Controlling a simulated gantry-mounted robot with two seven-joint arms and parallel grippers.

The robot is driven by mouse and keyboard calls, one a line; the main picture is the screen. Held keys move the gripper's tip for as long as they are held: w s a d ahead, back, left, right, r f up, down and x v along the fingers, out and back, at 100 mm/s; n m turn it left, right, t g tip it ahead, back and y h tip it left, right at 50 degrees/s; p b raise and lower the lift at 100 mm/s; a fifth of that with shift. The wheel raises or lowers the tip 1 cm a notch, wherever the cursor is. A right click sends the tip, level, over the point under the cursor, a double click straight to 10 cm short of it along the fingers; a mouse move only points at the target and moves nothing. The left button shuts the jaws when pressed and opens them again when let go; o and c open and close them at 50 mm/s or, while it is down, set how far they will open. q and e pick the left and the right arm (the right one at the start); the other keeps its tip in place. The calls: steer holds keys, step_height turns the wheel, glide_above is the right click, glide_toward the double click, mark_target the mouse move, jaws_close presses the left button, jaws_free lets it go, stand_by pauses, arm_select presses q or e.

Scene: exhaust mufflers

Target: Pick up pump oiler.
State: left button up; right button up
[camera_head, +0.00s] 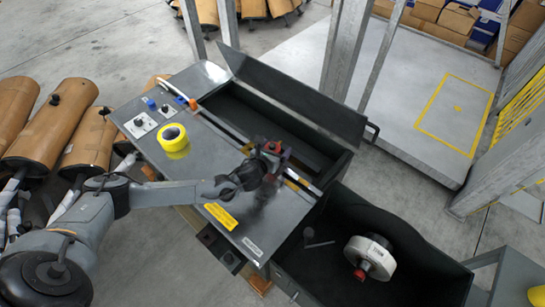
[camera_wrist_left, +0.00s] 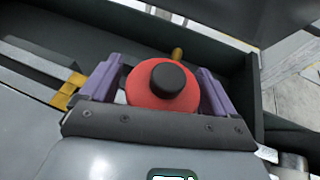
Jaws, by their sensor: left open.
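The pump oiler (camera_wrist_left: 160,88), red and round with a black cap, sits between the purple fingers of my left gripper (camera_wrist_left: 156,92) in the left wrist view. The gripper is open, with a finger on each side of the oiler; whether they touch it I cannot tell. A small brass-coloured piece, perhaps its spout, shows behind it. In the head view my left gripper (camera_head: 268,160) is over the right edge of the workbench, beside the dark trough, with a bit of red at it. The oiler's lower part is hidden. My right gripper is not in view.
The dark trough (camera_head: 240,108) has raised walls along the right. A dark bin (camera_head: 420,262) in front holds a white and red round part (camera_head: 369,257). Brown mufflers (camera_head: 50,122) lie at left.

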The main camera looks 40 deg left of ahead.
arm_select(q)
steer(key=shift+r, duration=0.1)
steer(key=c, duration=1.2)
